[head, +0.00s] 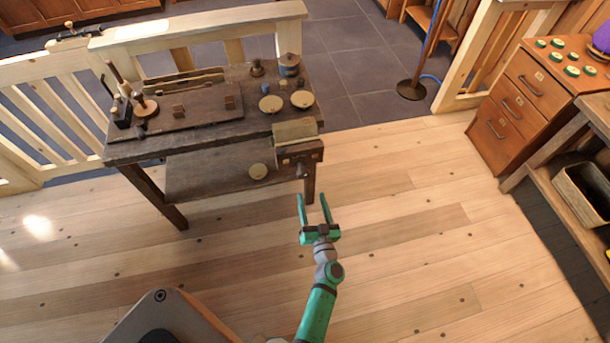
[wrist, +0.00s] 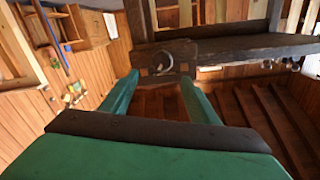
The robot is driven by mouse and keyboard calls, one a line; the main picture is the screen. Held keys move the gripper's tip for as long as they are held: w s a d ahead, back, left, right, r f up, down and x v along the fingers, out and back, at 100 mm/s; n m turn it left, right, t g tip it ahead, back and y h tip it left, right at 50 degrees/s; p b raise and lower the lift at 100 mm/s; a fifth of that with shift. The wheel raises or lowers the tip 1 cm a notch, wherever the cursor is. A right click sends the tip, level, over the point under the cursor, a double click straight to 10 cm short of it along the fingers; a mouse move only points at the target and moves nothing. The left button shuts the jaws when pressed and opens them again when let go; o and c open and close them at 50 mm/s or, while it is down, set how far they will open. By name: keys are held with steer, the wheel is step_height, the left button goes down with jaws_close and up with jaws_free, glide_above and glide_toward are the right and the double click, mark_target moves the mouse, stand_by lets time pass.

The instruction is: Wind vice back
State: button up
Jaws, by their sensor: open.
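The vice (head: 302,152) is a dark wooden block on the front right corner of the workbench (head: 205,140), with a pale wooden block behind it. In the wrist view the vice (wrist: 150,57) shows its dark front face with a round, ring-like part on it, just beyond the fingertips. My gripper (head: 313,196) has two green fingers, spread open and empty, pointing at the vice from the front. It also shows in the wrist view (wrist: 160,79), with a gap between the fingers and the vice above that gap. I cannot make out a separate handle bar.
Hand tools and small turned pieces stand on the bench top, with pale round discs (head: 271,104) near the vice. A lower shelf (head: 215,172) sits under the bench. A drawer cabinet (head: 530,90) and a side table are at the right. The plank floor before the bench is clear.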

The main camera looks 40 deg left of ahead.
mark_target(304, 176)
steer(key=shift+n+g, duration=0.3)
steer(key=x, duration=1.2)
steer(key=shift+s+a+f, duration=0.1)
steer(key=shift+a, duration=0.05)
steer(key=c, duration=1)
